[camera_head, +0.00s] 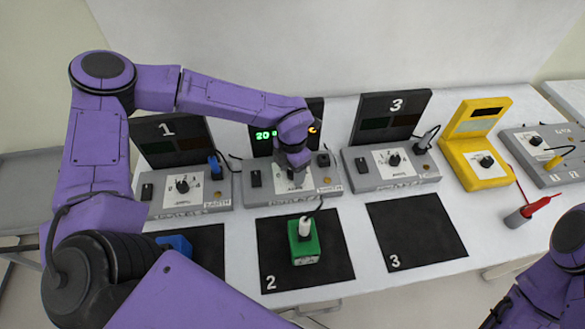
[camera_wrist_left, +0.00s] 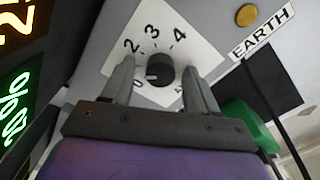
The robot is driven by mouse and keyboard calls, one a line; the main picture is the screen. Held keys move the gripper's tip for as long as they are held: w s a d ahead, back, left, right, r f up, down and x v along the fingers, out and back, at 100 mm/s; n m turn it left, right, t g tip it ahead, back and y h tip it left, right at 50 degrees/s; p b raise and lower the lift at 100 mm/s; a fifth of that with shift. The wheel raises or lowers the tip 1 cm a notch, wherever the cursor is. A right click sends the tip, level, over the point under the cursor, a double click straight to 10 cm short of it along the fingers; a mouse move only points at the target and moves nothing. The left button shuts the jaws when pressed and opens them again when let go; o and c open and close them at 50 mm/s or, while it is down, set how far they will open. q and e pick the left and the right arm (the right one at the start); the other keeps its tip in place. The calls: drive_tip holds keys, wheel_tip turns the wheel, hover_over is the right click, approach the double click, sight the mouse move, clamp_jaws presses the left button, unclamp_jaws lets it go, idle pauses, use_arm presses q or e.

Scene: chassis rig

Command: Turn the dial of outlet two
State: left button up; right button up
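Outlet two is the grey box (camera_head: 259,198) in the middle of the row, behind the mat marked 2. Its dial is a black round knob (camera_wrist_left: 160,70) on a white plate (camera_wrist_left: 203,58) numbered up to 4. A pale mark on the knob appears to point toward the 0 side. My left gripper (camera_wrist_left: 160,85) has its fingers apart on either side of the knob; I cannot tell if they touch it. In the head view my left gripper (camera_head: 292,175) hides the dial. Only part of my right arm shows at the lower right, and its gripper state is unclear.
A green block (camera_head: 304,241) with a white plug stands on mat 2 (camera_head: 335,272). Outlet one (camera_head: 160,198) and outlet three (camera_head: 370,180) flank outlet two. A yellow device (camera_head: 478,165) and a red-and-grey probe (camera_head: 520,216) are at right. Mat 3 (camera_head: 415,235) is clear.

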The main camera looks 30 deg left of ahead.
use_arm(q)
drive_tip(key=shift+w+r, duration=0.1)
drive_tip(key=shift+r, duration=0.1)
wheel_tip(320, 180, up, 10)
drive_tip(key=b, duration=0.2)
drive_tip(key=shift+r, duration=0.1)
